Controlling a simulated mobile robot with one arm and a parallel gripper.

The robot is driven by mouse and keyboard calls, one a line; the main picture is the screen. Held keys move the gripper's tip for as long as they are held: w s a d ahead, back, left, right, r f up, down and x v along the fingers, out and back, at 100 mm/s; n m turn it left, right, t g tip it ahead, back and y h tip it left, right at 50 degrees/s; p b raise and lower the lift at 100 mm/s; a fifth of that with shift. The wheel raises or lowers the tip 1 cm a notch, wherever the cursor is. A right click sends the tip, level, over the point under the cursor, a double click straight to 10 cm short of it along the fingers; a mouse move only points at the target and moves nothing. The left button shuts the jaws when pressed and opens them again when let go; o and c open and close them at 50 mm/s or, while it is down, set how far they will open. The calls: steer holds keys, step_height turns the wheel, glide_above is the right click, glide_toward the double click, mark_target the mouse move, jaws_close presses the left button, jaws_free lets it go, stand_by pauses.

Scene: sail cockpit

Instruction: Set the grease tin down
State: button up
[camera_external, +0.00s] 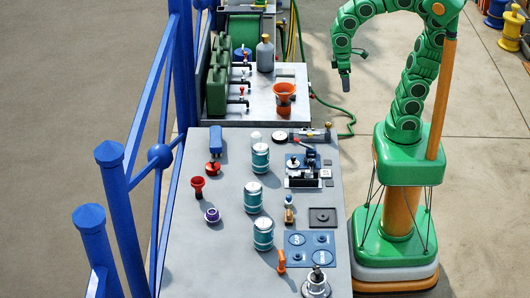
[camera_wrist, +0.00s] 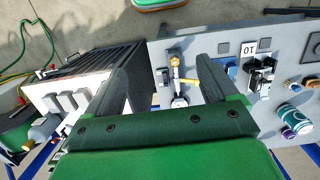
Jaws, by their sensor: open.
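Three teal-and-white cans stand upright on the grey bench (camera_external: 215,262): a back one (camera_external: 260,158), a middle one (camera_external: 253,197) and a front one (camera_external: 263,234). No label is readable, so I cannot tell which, if any, is the grease tin. One such can shows at the right of the wrist view (camera_wrist: 289,118). My gripper (camera_external: 345,80) is high and to the right of the back table, away from the cans. In the wrist view its two fingers (camera_wrist: 168,72) are apart with nothing held between them.
A blue panel with round marks (camera_external: 310,245) lies at the bench's front right. A black-and-silver mechanism (camera_external: 303,170) stands behind it. Orange funnel (camera_external: 284,92), grey bottle (camera_external: 265,54) and green canisters (camera_external: 217,85) occupy the back table. Blue railing (camera_external: 130,215) runs along the left.

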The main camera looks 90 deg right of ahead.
steer(key=s+f, duration=0.3)
steer(key=s, duration=0.7)
steer(key=shift+d+f, duration=0.15)
steer(key=shift+d, duration=0.2)
steer(key=shift+o, duration=0.4)
steer(key=shift+a, duration=0.1)
steer(key=shift+o, duration=0.8)
steer(key=shift+w, duration=0.2)
steer(key=w+a+r+t+y, duration=0.1)
steer(key=w+a+r, duration=0.4)
steer(key=w+a, duration=0.45)
steer(key=w+a+r+t+y, duration=0.1)
steer(key=w+a+r, duration=0.45)
steer(key=w, duration=0.65)
steer(key=w+a+r+t+y, duration=0.1)
steer(key=w+a+r, duration=0.4)
steer(key=w+a, duration=0.5)
steer(key=w+a+r+t+y, duration=0.1)
steer(key=w+a+r, duration=0.2)
steer(key=w+a, duration=0.4)
steer(key=s+a+x, duration=0.1)
steer(key=s+x, duration=0.1)
steer(key=x, duration=0.8)
steer(key=shift+w+m, duration=0.3)
